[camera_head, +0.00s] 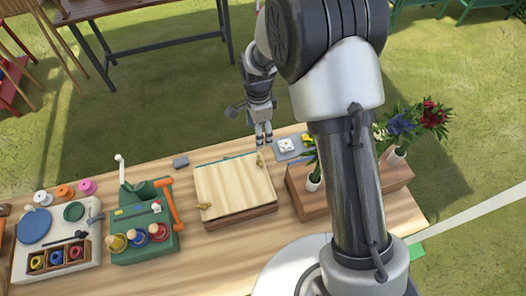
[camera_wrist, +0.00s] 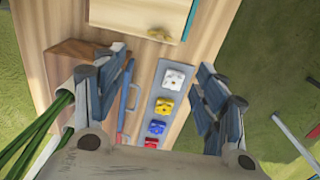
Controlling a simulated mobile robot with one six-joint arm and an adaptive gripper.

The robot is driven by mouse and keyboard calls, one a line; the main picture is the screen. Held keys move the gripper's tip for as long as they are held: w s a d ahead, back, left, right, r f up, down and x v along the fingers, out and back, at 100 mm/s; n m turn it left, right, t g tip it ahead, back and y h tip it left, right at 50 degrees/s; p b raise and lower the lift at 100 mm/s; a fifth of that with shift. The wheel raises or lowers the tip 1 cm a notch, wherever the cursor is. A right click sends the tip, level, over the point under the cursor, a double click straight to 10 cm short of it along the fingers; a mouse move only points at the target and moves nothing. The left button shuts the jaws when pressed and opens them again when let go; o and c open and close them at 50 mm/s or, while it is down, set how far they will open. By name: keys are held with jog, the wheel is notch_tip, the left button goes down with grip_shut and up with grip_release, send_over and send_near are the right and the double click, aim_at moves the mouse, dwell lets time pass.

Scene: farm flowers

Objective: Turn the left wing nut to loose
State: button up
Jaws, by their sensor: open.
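The wooden press (camera_head: 235,185) lies on the table, with a pale flat top board. One brass wing nut (camera_head: 204,207) is at its left edge. Another brass wing nut (camera_head: 259,158) is at its right edge, towards the far corner. My gripper (camera_head: 263,138) is above the far table edge, just beyond the right wing nut and well away from the left one. In the wrist view, my gripper (camera_wrist: 165,80) is open with nothing between its fingers. One wing nut (camera_wrist: 160,35) shows at the press edge ahead of the fingers; the other is out of that view.
A grey panel (camera_wrist: 166,100) with white, yellow, blue and red blocks lies below my fingers. A wooden planter (camera_head: 300,190) with flower vases stands right of the press. A green tool (camera_head: 145,220) with an orange handle stands left. A small grey block (camera_head: 181,161) lies behind.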

jog(key=b, duration=0.1)
send_near(260, 160)
jog(key=shift+m, duration=0.4)
notch_tip(260, 160, down, 8)
jog(key=shift+w+f, duration=0.15)
jog(key=shift+f, duration=0.1)
jog(key=shift+c, duration=0.4)
grip_shut()
